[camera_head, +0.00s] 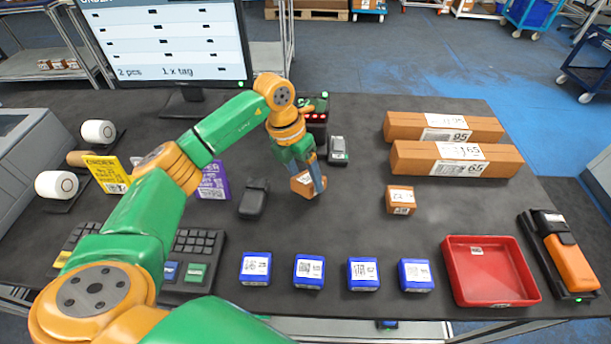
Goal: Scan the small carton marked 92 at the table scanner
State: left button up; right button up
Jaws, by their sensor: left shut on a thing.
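My left gripper (308,178) reaches in from the left and points down at the middle of the table. It is shut on a small brown carton (301,187) with a white label, partly hidden by the fingers. I cannot tell whether this carton touches the table, and its number is not readable. A dark device with red lights (316,117), apparently the table scanner, stands just behind the gripper, partly hidden by my arm. Another small brown carton (400,200) lies to the right, its number too small to read. My right gripper is not in view.
Two long cartons, marked 95 (480,127) and 65 (500,160), lie at the back right. Several blue boxes (309,271) line the front edge. A red tray (528,275) and an orange handheld device (568,262) are front right. A monitor (165,45) stands back left.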

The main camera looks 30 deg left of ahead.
pick_arm(q)
jog(key=s+d+r+p, duration=0.5)
jog(key=s+r+p, duration=0.4)
jog(key=s+r, duration=0.1)
jog(key=shift+s+d+p, duration=0.3)
jog(key=shift+s+d, duration=0.05)
jog(key=shift+s, duration=0.5)
